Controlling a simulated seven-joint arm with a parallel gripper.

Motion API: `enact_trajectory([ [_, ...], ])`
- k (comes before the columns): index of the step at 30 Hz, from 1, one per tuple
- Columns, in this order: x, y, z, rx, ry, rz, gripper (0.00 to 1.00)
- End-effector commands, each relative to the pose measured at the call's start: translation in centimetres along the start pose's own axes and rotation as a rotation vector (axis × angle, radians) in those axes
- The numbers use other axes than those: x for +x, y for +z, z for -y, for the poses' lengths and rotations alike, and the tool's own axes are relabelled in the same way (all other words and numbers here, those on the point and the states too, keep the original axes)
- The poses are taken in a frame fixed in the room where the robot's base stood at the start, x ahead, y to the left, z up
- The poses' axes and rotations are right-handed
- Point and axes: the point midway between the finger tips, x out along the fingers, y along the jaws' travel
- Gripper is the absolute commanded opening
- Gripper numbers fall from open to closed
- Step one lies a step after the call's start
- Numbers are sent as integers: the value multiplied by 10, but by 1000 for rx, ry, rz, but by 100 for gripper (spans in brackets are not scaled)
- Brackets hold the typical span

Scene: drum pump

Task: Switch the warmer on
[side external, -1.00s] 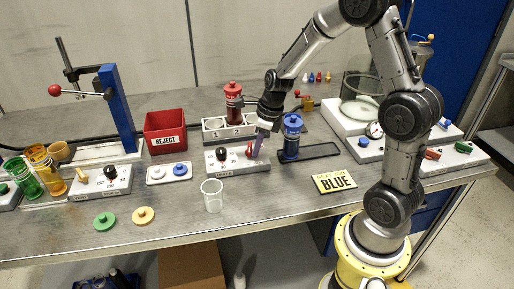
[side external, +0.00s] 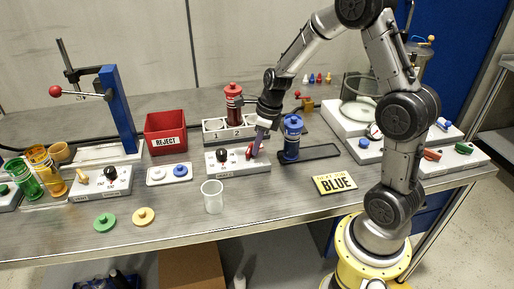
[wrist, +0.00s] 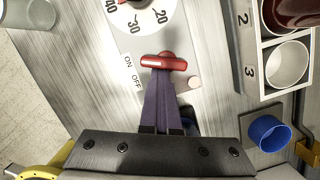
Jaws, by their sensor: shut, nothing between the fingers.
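The warmer's white control box (side external: 237,167) stands mid-table, with a black dial knob (side external: 222,154) and a red-tipped switch (side external: 255,147). In the wrist view the box shows a numbered dial (wrist: 140,14), an ON/OFF label (wrist: 133,73) and the red switch bar (wrist: 164,62). My gripper (wrist: 165,72) is shut and empty. Its purple fingertips are right at the red bar and hide the switch's base; I cannot tell whether they touch. In the side view my gripper (side external: 260,146) points down at the switch end of the box.
A blue pump (side external: 291,138) stands close to the right of my gripper. A clear cup (side external: 212,197) stands in front. A "BLUE" sign (side external: 336,184) lies front right.

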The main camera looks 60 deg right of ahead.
Motion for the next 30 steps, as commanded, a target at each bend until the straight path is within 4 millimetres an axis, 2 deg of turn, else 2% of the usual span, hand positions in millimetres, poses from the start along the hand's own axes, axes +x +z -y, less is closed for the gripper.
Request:
enact_trajectory([
  [6,-2,5,2,-1,-9,11,0],
  [10,-3,1,3,1,-10,12,0],
  [14,-6,-15,2,4,-8,8,0],
  [17,-10,-35,1,5,-6,4,0],
  [18,-14,-41,1,4,-7,5,0],
  [24,-61,-38,0,-1,-7,6,0],
  [30,-94,-39,-1,0,-4,4,0],
])
